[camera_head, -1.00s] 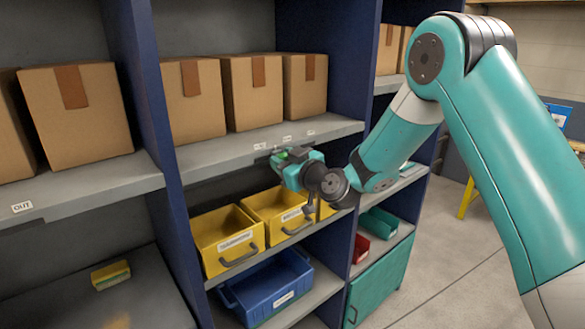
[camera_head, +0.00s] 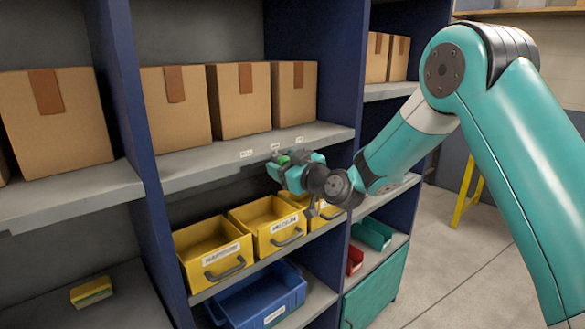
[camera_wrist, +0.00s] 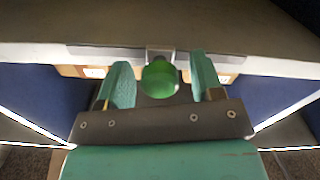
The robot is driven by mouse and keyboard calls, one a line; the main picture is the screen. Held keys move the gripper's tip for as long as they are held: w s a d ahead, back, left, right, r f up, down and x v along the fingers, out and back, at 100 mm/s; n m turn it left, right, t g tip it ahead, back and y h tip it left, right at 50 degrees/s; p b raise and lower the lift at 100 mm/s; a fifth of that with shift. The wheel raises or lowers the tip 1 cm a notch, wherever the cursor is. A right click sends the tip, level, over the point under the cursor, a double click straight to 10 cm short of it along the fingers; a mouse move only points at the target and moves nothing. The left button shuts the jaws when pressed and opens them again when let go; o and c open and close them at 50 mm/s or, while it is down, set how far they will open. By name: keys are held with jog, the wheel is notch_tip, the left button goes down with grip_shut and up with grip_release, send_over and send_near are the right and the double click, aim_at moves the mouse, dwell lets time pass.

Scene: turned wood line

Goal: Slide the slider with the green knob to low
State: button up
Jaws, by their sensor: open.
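The slider's green knob (camera_wrist: 160,78) shows in the wrist view between the two fingers of my gripper (camera_wrist: 162,84). The fingers are apart, one on each side of it, and I see a gap to each. The knob sits in front of a grey slider block (camera_wrist: 160,56) under the shelf's front edge. In the head view my gripper (camera_head: 282,164) is at that edge, and the green knob (camera_head: 284,159) is partly hidden by it. Small white labels (camera_head: 246,153) run along the edge; their words are too small to read.
Cardboard boxes (camera_head: 239,100) stand on the shelf above. Yellow bins (camera_head: 212,254) and a blue bin (camera_head: 262,298) sit below my gripper. A dark blue upright (camera_head: 345,60) is to the right. A yellow-green sponge (camera_head: 91,291) lies at lower left.

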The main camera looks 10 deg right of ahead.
jog(key=b+v, duration=1)
jog(key=v, duration=0.7)
jog(key=shift+s+b, duration=0.2)
jog(key=shift+b, duration=0.15)
